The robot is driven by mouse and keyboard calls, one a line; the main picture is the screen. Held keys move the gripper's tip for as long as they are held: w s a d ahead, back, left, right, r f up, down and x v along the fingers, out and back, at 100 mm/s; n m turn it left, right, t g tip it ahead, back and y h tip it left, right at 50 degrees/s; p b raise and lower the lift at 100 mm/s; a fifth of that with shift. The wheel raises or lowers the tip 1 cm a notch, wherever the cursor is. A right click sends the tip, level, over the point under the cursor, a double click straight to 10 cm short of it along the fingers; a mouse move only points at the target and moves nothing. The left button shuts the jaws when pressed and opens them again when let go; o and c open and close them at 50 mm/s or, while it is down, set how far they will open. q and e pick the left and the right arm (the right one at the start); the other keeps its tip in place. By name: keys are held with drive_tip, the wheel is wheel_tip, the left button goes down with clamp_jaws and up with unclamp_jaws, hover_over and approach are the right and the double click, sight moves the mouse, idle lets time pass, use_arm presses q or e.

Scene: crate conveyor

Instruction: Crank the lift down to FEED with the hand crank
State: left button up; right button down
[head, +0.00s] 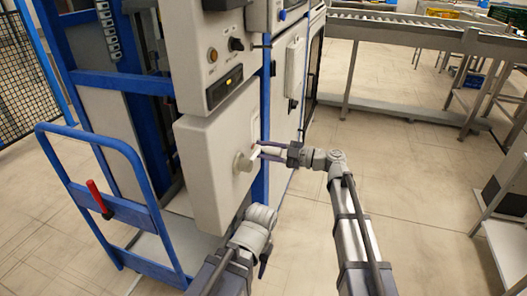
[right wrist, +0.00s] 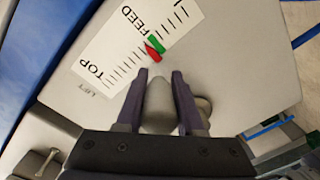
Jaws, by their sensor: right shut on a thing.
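The hand crank (head: 243,162) sits on the pale lift box (head: 205,185), with a grey hub and a handle pointing out. My right gripper (head: 268,152) is shut around the crank's handle. In the right wrist view, the grey handle (right wrist: 158,105) stands between its two dark fingers, and part of the hub shows to the right. The scale (right wrist: 138,38) above reads TOP and FEED. A green marker (right wrist: 156,45) is by FEED. A red marker (right wrist: 153,54) lies right beside it, slightly towards TOP. My left arm shows at bottom centre; its fingers cannot be made out.
A blue cart (head: 75,185) with a red lever (head: 97,197) stands at the left. A control panel (head: 215,60) is above the lift box. A roller conveyor (head: 400,25) runs across the back. The floor to the right of my right arm is partly clear.

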drive_tip(key=shift+w+r, duration=0.1)
drive_tip(key=shift+r, duration=0.4)
drive_tip(key=c, duration=0.5)
unclamp_jaws()
drive_tip(key=shift+p+v, duration=0.3)
drive_tip(key=shift+v, duration=3.7)
drive_tip(key=shift+f, duration=0.1)
